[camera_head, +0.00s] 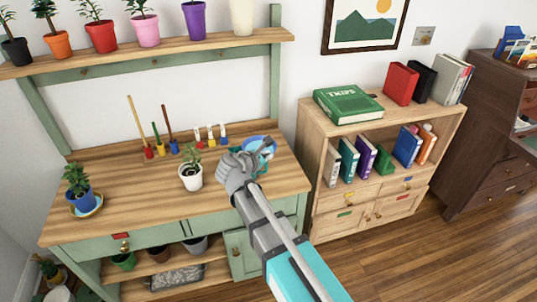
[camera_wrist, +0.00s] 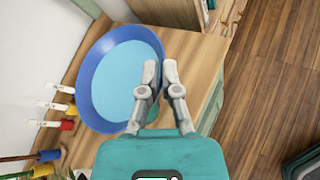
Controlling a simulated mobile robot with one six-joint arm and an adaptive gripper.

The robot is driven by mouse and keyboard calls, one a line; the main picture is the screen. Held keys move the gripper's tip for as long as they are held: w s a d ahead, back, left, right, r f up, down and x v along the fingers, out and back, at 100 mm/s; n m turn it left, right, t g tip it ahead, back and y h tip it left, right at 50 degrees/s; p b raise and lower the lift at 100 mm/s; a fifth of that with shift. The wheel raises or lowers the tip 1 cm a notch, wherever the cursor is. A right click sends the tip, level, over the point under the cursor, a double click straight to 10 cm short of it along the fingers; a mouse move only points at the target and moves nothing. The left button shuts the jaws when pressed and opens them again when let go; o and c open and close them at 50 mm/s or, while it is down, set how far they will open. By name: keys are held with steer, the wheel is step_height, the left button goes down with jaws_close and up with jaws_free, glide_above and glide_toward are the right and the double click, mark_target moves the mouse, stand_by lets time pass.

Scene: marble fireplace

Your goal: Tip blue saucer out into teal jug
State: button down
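The blue saucer (camera_head: 258,142) is at the right end of the wooden workbench, partly behind my gripper (camera_head: 262,152). In the wrist view the saucer (camera_wrist: 88,88) looks large and close, with a dark blue rim and a lighter blue middle. The fingers of my gripper (camera_wrist: 160,72) are close together at its right rim, one finger over the inner side and one at the outer side. I see no loose contents in it. No teal jug can be made out clearly; small teal patches beside my gripper in the head view could be jug or gripper body.
A white pot with a plant (camera_head: 190,177) stands just left of my gripper. A blue pot (camera_head: 79,198) is at the bench's left end. A bookcase (camera_head: 312,120) with books stands to the right. The bench's middle front is clear.

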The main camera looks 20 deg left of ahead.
steer(key=shift+f, duration=0.15)
steer(key=shift+w+a+n+g+h, duration=0.15)
steer(key=shift+n+g+h, duration=0.25)
steer(key=shift+n, duration=0.3)
steer(key=shift+a+r+p, duration=0.1)
steer(key=shift+r+p, duration=0.25)
steer(key=shift+p, duration=0.05)
steer(key=shift+f+n+h, duration=0.1)
steer(key=shift+n+h, duration=0.2)
steer(key=shift+r+n+p, duration=0.3)
steer(key=shift+r, duration=0.05)
stand_by(1.4)
steer(key=shift+w+a+r+n+g+h+p, duration=0.1)
steer(key=shift+a+r+n+g+h+p, duration=0.15)
steer(key=shift+r+n+h+p, duration=0.15)
steer(key=shift+w+a+r+n+g+h+p, duration=0.1)
steer(key=shift+a+r+n+g+h+p, duration=0.15)
steer(key=shift+r+p, duration=0.25)
stand_by(3.8)
